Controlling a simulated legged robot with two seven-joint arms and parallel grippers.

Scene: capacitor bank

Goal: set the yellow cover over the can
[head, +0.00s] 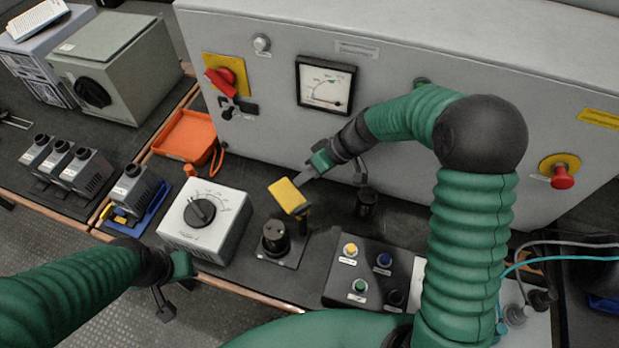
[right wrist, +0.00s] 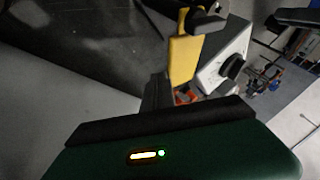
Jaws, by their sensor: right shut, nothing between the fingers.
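The yellow cover (head: 287,195) is at the tip of my right gripper (head: 301,178), above and slightly right of a short black can (head: 275,238). My right gripper is shut with nothing between its fingers; whether they touch the cover is unclear. In the right wrist view the yellow cover (right wrist: 184,58) stands beyond the wrist, with a dark part across its top. The can has terminals on top and sits upright on a dark plate. Its top is uncovered. My left gripper (head: 175,294) is at lower left, its fingers apart and empty, far from the cover.
A white dial box (head: 205,220) stands left of the can, and a button box (head: 370,275) right of it. A second black cylinder (head: 367,203) stands behind. The grey cabinet (head: 400,70) bounds the back. An orange tray (head: 185,137) lies at left.

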